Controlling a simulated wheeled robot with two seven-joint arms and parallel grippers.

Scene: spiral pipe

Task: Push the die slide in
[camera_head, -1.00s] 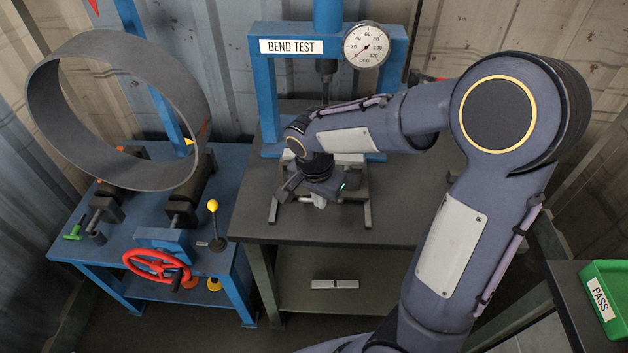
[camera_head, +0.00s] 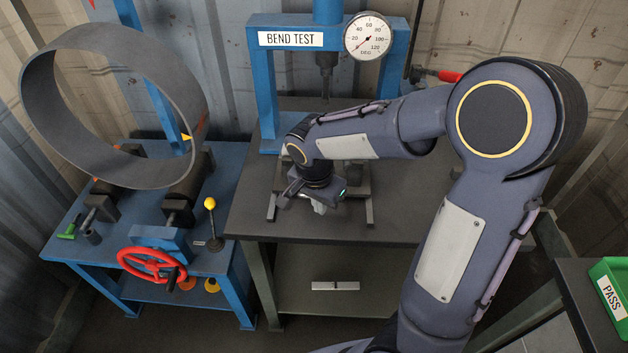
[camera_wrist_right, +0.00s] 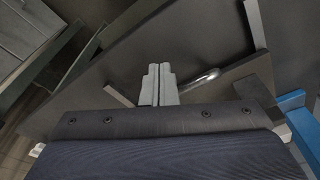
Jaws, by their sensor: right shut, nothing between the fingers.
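The die slide (camera_head: 357,178) is a dark and grey block low in the blue bend-test press, mostly hidden by my right arm. It sits between two pale rails on the dark bench. My right gripper (camera_head: 319,208) is in front of it, low over the bench between the rail ends, pointing down. In the right wrist view its grey fingers (camera_wrist_right: 159,84) are together and empty. A metal loop handle (camera_wrist_right: 203,80) on the dark slide front is just right of the fingers; I cannot tell whether they touch. My left gripper is out of view.
The press frame (camera_head: 264,95) carries a dial gauge (camera_head: 367,38). At left a blue table holds a large grey ring (camera_head: 35,100), a red handwheel (camera_head: 151,264) and a yellow-knobbed lever (camera_head: 210,203). A green PASS bin (camera_head: 612,285) is at the right edge.

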